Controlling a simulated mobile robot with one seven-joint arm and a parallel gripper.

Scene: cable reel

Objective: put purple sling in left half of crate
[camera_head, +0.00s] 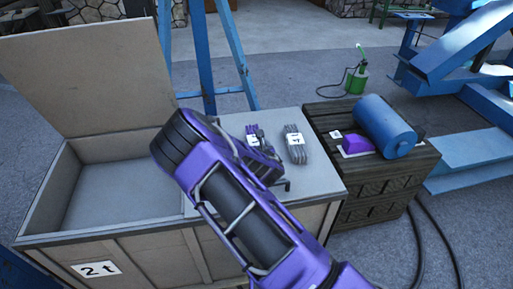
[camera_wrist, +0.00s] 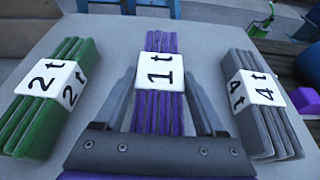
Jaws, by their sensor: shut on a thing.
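The purple sling (camera_wrist: 158,110) with a white "1t" tag lies between the two fingers of my gripper (camera_wrist: 160,78), which is shut on it. In the head view the purple sling (camera_head: 251,131) shows just past my arm, which hides its near part. It looks to be at the light-grey top; I cannot tell whether it touches. The wooden crate (camera_head: 110,252) stands at the left, marked "2t" on its front. Its left half is open, with the lid (camera_head: 85,65) raised, and looks empty inside.
A grey "4t" sling (camera_head: 295,146) lies right of the purple one, also in the wrist view (camera_wrist: 262,105). A green "2t" sling (camera_wrist: 50,95) lies left. A dark wooden stack (camera_head: 375,190) holds a blue cylinder (camera_head: 385,125). A blue post (camera_head: 200,60) stands behind.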

